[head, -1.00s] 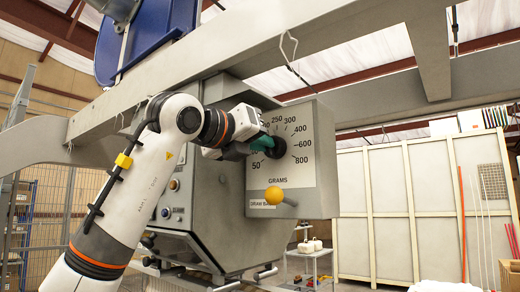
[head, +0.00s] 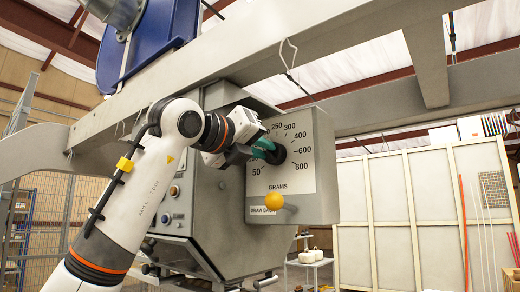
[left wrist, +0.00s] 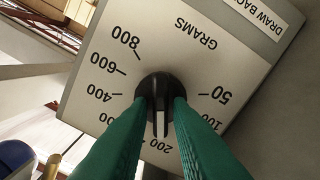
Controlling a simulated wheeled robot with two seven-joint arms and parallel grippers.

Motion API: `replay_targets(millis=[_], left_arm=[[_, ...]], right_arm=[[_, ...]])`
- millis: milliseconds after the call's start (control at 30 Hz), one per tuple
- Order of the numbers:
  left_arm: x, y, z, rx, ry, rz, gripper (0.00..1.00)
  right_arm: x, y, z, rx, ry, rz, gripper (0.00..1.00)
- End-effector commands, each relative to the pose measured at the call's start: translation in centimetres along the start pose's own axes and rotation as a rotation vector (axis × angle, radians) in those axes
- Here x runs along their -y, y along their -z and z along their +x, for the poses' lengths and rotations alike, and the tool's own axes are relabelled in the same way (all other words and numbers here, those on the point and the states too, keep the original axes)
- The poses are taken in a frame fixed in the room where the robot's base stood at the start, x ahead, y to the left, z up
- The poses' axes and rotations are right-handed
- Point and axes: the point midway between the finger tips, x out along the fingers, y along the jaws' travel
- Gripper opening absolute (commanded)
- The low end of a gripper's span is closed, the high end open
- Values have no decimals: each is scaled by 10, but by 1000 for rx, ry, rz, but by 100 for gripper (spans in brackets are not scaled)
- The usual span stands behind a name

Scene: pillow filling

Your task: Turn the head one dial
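The head one dial is a round black knob (head: 275,153) on a light scale plate (head: 297,176) marked GRAMS, with numbers from 50 to 800. It also shows in the left wrist view (left wrist: 161,88), with its ridge pointing down toward the 200 side of the scale. My left gripper (head: 266,150) reaches it from the left. Its two green fingers, seen in the left wrist view (left wrist: 161,106), lie close on either side of the knob's ridge and appear shut on it; the contact itself is partly hidden. My right gripper is out of view.
A grey beam (head: 270,55) runs above the machine head. A small white cart (head: 308,266) and a pale panel wall (head: 415,205) stand behind at right.

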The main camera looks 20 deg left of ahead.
Motion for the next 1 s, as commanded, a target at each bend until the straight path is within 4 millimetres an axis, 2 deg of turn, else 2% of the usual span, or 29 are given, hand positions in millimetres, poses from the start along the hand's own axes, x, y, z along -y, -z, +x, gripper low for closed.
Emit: replay_targets(millis=[100, 367, 467, 567, 800, 1000], left_arm=[[0, 0, 0, 0, 0, 0, 33], [1, -1, -1, 2, 1, 1, 33], [1, -2, -8, 1, 1, 1, 33], [2, -3, -24, -2, 0, 1, 33], [2, -3, -76, -3, -1, 2, 33], [1, -1, -108, -1, 1, 0, 33]], right_arm=[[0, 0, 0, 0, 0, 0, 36], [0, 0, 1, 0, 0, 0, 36], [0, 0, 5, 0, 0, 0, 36], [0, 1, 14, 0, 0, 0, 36], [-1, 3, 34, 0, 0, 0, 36], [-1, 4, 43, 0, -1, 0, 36]])
